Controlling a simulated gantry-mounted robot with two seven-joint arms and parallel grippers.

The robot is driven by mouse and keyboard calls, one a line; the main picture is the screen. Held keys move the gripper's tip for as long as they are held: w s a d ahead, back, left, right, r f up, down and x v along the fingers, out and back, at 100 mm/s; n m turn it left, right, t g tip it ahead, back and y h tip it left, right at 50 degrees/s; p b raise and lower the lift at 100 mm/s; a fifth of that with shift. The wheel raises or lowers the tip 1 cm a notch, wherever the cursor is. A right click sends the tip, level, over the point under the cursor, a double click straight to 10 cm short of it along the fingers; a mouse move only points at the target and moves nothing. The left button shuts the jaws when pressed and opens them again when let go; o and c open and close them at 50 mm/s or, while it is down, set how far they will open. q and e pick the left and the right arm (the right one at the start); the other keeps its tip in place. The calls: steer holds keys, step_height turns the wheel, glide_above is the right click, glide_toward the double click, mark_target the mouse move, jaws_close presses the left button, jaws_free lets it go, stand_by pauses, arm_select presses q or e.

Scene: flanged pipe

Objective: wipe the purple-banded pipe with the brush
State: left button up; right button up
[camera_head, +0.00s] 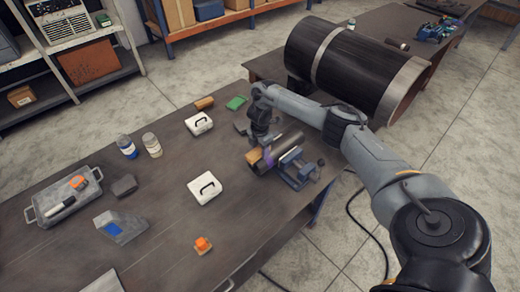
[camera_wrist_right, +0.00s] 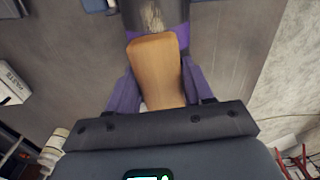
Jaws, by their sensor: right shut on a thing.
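The short dark pipe (camera_head: 289,142) lies in a blue vise (camera_head: 297,170) near the table's right edge. Its purple band (camera_head: 268,155) shows at the near-left part. In the right wrist view the pipe (camera_wrist_right: 155,14) crosses the top, with a pale mottled patch and purple at both sides. My right gripper (camera_head: 259,143) is above the pipe's left end, shut on the brush, whose wooden handle (camera_wrist_right: 154,72) lies between the fingers and points at the pipe. The brush's wood (camera_head: 254,155) also shows in the head view. Bristles and any contact are hidden. My left gripper is out of view.
White boxes with black handles (camera_head: 206,188), two bottles (camera_head: 127,147), a grey tray (camera_head: 64,205) and an orange item (camera_head: 202,245) stand on the table (camera_head: 150,225). A large dark flanged pipe (camera_head: 355,68) lies behind my right arm. The table's front middle is mostly clear.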

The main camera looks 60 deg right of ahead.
steer(key=shift+f, duration=0.25)
steer(key=shift+d, duration=0.1)
